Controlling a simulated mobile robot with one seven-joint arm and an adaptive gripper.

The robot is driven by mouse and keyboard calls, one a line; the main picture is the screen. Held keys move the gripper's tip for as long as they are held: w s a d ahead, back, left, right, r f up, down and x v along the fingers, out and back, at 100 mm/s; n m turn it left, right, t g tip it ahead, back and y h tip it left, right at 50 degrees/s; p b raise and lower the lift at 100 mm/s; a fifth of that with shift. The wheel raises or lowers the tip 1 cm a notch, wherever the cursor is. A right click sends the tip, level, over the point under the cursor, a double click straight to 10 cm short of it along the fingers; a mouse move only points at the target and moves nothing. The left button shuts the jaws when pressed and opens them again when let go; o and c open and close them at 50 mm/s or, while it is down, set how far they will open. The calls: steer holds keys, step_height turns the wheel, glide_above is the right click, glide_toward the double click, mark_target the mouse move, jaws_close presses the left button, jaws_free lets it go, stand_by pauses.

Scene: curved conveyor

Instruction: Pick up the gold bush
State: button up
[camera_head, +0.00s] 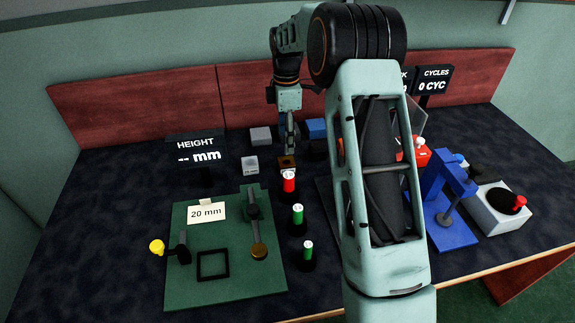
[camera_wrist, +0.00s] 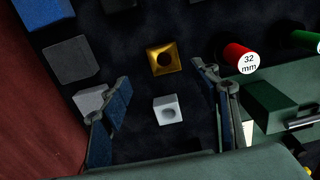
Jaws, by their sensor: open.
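The gold bush (camera_wrist: 164,59) is a square gold block with a dark round hole, lying on the dark table top. In the wrist view it sits beyond my fingertips, near the middle of the gap between them. In the head view the bush (camera_head: 287,162) shows just below my gripper (camera_head: 290,140), behind the red cylinder. My gripper (camera_wrist: 160,82) is open and empty, with one blue-padded finger on each side. A light grey block with a round recess (camera_wrist: 168,110) lies between the fingers in the wrist view, apart from the gold bush.
A red cylinder marked 32 mm (camera_wrist: 240,58) stands right of the bush. Grey blocks (camera_wrist: 70,60) lie to the left. A green gauge plate (camera_head: 180,285), green cylinders (camera_head: 298,215) and a blue press (camera_head: 447,200) occupy the front. A red back wall (camera_head: 140,108) bounds the table.

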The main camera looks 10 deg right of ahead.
glide_above(287, 161)
steer(key=f, duration=0.4)
steer(key=shift+s+a+f, duration=0.1)
steer(key=shift+s+a, duration=0.1)
steer(key=shift+s, duration=0.1)
steer(key=f, duration=0.3)
steer(key=f+b, duration=0.1)
steer(key=f, duration=0.1)
steer(key=shift+s, duration=0.25)
steer(key=shift+c, duration=0.3)
steer(key=c, duration=1.4)
steer(key=shift+o, duration=0.2)
